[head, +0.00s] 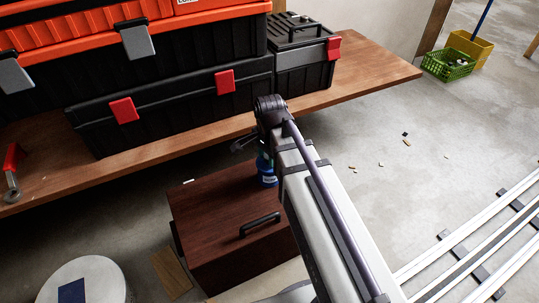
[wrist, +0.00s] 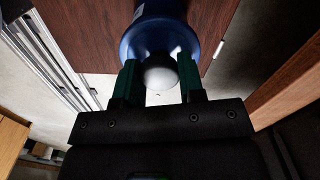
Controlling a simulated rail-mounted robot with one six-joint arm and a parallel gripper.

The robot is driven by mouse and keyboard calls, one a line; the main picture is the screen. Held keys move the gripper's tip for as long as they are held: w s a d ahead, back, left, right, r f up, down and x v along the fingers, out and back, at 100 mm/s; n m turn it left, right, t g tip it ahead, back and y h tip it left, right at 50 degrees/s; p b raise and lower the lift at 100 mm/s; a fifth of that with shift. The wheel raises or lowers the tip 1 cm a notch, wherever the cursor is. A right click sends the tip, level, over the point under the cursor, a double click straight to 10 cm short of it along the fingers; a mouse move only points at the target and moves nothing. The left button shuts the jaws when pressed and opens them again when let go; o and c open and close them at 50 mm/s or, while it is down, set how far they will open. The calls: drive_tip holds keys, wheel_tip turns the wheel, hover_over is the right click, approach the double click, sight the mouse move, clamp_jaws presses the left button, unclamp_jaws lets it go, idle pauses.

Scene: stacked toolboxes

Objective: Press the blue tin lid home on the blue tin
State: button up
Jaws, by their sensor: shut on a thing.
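The blue tin (head: 268,181) stands upright on the dark brown wooden box, partly hidden behind my arm in the head view. In the wrist view its blue body (wrist: 160,10) shows at the top edge. A wide blue rim with a pale rounded knob, which looks like the blue tin lid (wrist: 145,47), lies between the green fingers. My gripper (wrist: 158,70) is shut on the lid by this knob. In the head view its fingers are mostly hidden above the tin. I cannot tell whether the lid is fully seated or stands slightly proud.
The brown box (head: 222,222) has a black handle in front. A wooden shelf (head: 375,75) with black and orange toolboxes (head: 170,95) is close behind. A white round-topped object (head: 97,282) stands at the lower left. Rails (head: 480,230) run along the right; floor between is mostly clear.

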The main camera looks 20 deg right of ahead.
drive_tip(key=shift+f, duration=0.15)
drive_tip(key=o, duration=0.9)
wheel_tip(320, 180, up, 11)
drive_tip(key=p, duration=1)
drive_tip(key=shift+p, duration=0.35)
